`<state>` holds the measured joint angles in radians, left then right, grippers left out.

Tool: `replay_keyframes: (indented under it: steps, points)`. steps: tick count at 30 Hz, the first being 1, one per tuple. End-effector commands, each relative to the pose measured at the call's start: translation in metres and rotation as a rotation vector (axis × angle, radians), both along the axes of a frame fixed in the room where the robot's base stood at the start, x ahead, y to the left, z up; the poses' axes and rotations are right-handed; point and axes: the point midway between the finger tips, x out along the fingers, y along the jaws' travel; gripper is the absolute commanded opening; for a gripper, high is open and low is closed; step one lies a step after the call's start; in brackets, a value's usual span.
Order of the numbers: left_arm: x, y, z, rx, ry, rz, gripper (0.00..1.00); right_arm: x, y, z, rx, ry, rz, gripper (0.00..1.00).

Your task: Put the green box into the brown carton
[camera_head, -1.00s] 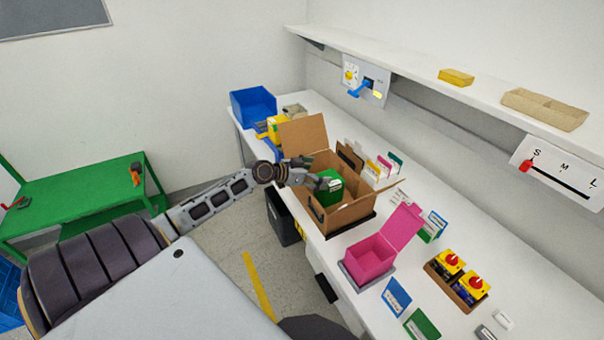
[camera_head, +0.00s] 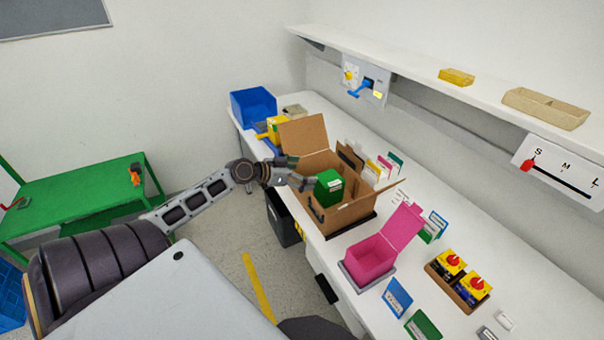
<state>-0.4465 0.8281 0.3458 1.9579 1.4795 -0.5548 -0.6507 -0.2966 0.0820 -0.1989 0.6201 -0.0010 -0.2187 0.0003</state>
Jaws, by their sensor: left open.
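The green box (camera_head: 328,188) sits inside the open brown carton (camera_head: 347,216) on the white bench, at the carton's left side. The carton's flaps are folded outward. My left gripper (camera_head: 307,178) is open and empty, just left of the green box over the carton's left edge. A small gap seems to show between the fingertips and the box. The box's lower part is hidden by the carton wall. My right gripper is not in view.
A pink open box (camera_head: 370,259) stands right of the carton. A blue bin (camera_head: 253,107) and a yellow box (camera_head: 276,127) stand behind it. Upright cards (camera_head: 385,167) are beside it. A shelf (camera_head: 420,73) runs above. A green table (camera_head: 85,198) is at left.

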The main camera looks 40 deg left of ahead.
Motion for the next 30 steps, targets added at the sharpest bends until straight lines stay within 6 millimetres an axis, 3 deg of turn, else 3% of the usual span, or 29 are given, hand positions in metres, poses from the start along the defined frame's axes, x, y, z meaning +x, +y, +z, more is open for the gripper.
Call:
replay_keyframes:
  steps: [9, 30]
  points:
    - [-0.005, 0.001, 0.002, 0.001, 0.0, -0.001, 0.98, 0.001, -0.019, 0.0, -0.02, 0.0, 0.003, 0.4]
    - [-0.005, 0.001, 0.002, 0.001, 0.0, -0.001, 0.98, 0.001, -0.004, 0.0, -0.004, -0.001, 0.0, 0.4]
